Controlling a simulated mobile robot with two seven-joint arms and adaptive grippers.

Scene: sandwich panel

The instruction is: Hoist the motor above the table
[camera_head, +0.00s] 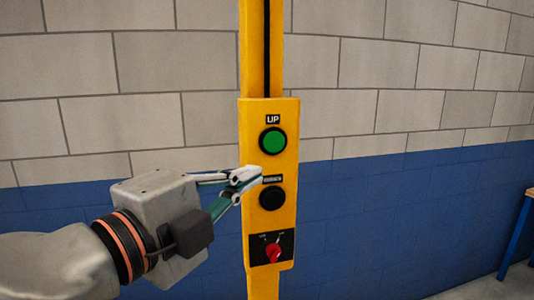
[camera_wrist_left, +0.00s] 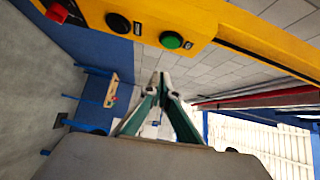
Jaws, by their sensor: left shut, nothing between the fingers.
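A yellow control panel (camera_head: 286,222) on a yellow post faces me. It carries a green button (camera_head: 272,141) labelled UP, a black button (camera_head: 271,197) below it, and a red rotary switch (camera_head: 272,252) at the bottom. My left gripper (camera_head: 257,175) is shut and empty, its tips in front of the panel between the green and black buttons, partly over the lower label. In the left wrist view the closed fingertips (camera_wrist_left: 160,82) show below the green button (camera_wrist_left: 171,40). Contact with the panel cannot be told. I see no motor. My right gripper is out of view.
The yellow post (camera_head: 247,45) runs up out of view. Behind it is a block wall, grey above and blue below. A bench with blue legs (camera_head: 518,235) stands at the right edge; a similar bench (camera_wrist_left: 111,90) shows in the left wrist view.

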